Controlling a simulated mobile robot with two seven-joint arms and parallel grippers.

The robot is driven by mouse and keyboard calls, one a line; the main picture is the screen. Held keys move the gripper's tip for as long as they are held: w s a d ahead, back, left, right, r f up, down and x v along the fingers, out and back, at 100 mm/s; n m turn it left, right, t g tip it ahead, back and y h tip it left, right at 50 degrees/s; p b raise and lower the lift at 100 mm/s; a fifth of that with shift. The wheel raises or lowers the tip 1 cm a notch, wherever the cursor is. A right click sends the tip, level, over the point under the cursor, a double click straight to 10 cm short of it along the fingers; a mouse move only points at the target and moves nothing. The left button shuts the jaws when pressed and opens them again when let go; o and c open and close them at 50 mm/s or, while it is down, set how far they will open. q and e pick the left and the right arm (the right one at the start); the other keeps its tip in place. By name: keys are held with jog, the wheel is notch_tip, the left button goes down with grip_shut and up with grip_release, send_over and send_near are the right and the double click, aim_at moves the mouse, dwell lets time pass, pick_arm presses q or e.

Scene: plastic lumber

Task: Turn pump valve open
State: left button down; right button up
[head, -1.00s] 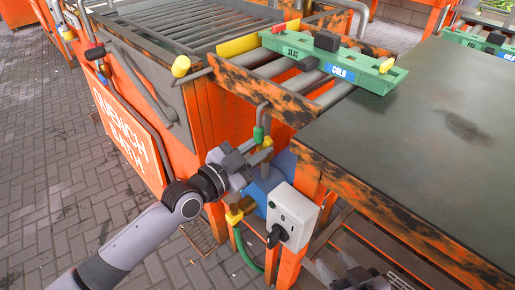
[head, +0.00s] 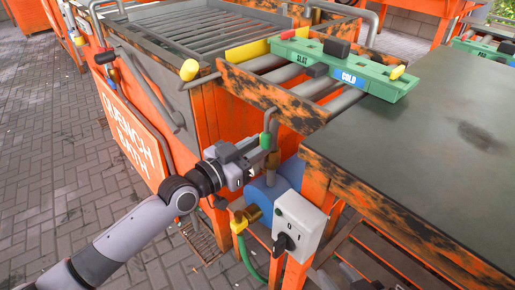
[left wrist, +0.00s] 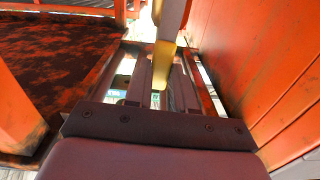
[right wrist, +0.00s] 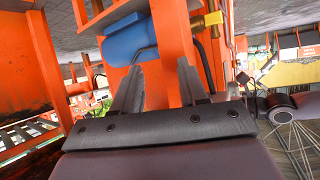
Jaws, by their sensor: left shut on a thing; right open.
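The blue pump (head: 262,193) stands under the orange bench, below a pipe with a green sleeve (head: 265,141). A brass piece (head: 273,159) rises above it. My left gripper (head: 257,148) is at the top of the pump. In the left wrist view it is shut on a yellow handle (left wrist: 163,66), which I take to be the valve lever. In the head view the gripper hides this handle. My right gripper (right wrist: 158,88) is open and empty, with the blue pump (right wrist: 130,38) beyond its fingers.
A pale switch box (head: 301,222) with a black knob (head: 282,243) is on the bench leg right of the pump. A yellow fitting (head: 246,214) and green hose (head: 247,258) are below.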

pick_arm(q)
jog(key=shift+f, duration=0.1)
jog(key=c, duration=1)
grip_release()
pick_arm(e)
jog(key=shift+d, duration=0.1)
pick_arm(q)
jog(key=shift+o, duration=0.2)
jog(key=shift+s, duration=0.1)
pick_arm(e)
jog(key=shift+w, duration=0.1)
pick_arm(q)
jog(key=p+v, duration=0.1)
jog(key=v, duration=0.6)
pick_arm(e)
jog(key=shift+s+d+f+h, duration=0.3)
jog(key=shift+d+f, duration=0.05)
jog(key=shift+d, duration=0.15)
pick_arm(q)
jog(key=shift+a, duration=0.1)
